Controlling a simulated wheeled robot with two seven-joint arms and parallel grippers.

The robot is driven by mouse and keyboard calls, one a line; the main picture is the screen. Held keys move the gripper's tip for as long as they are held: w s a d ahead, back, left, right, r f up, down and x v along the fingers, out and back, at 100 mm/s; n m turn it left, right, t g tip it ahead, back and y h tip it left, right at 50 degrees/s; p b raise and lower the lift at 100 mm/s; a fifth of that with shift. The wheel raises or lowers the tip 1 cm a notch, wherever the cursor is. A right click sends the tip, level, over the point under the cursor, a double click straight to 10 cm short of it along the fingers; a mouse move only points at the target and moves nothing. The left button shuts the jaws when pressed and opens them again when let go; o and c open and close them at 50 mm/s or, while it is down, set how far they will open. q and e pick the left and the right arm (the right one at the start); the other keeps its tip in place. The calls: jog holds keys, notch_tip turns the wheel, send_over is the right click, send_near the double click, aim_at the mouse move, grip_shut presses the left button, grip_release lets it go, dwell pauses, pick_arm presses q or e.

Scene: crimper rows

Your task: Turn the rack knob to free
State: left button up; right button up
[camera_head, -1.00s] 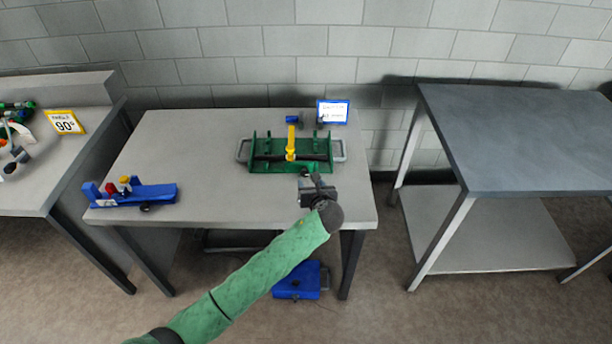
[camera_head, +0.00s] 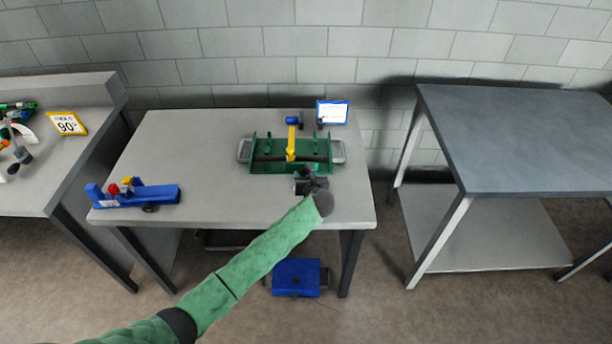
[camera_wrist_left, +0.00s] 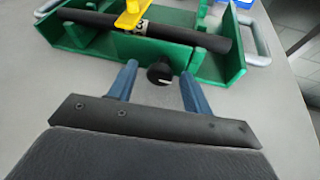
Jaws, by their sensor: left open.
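The green rack (camera_head: 262,166) stands on the middle table with grey handles at its ends, a dark bar lying across it and a yellow lever over the bar. Its front shows closer in the left wrist view (camera_wrist_left: 180,54). The rack knob (camera_wrist_left: 159,73) is black and round with a white mark, on the rack's front side; in the head view my gripper hides it. My left gripper (camera_head: 306,176) is open at the front of the rack. In the left wrist view its two blue fingers (camera_wrist_left: 159,84) stand on either side of the knob, with visible gaps. My right gripper is out of view.
A blue fixture (camera_head: 160,195) sits at the table's left front. A small sign (camera_head: 333,112) stands behind the rack. A blue box (camera_head: 296,276) is on the floor under the table. The grey table (camera_head: 520,140) at right is bare.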

pick_arm(q)
jog(key=c, duration=1)
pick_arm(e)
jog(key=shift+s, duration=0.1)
pick_arm(q)
jog(key=shift+r, duration=0.1)
jog(key=shift+p, duration=0.3)
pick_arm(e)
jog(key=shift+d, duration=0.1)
pick_arm(q)
jog(key=shift+a+r+n+h+p, duration=0.15)
jog(key=shift+n+h+p, duration=0.55)
jog(key=shift+n+p, duration=0.15)
jog(key=shift+n+h+p, duration=0.3)
jog(key=shift+n+h, duration=0.3)
jog(key=shift+n, duration=0.15)
jog(key=shift+a+n+h, duration=0.1)
jog(key=shift+n+h, duration=0.4)
jog(key=shift+n, duration=0.1)
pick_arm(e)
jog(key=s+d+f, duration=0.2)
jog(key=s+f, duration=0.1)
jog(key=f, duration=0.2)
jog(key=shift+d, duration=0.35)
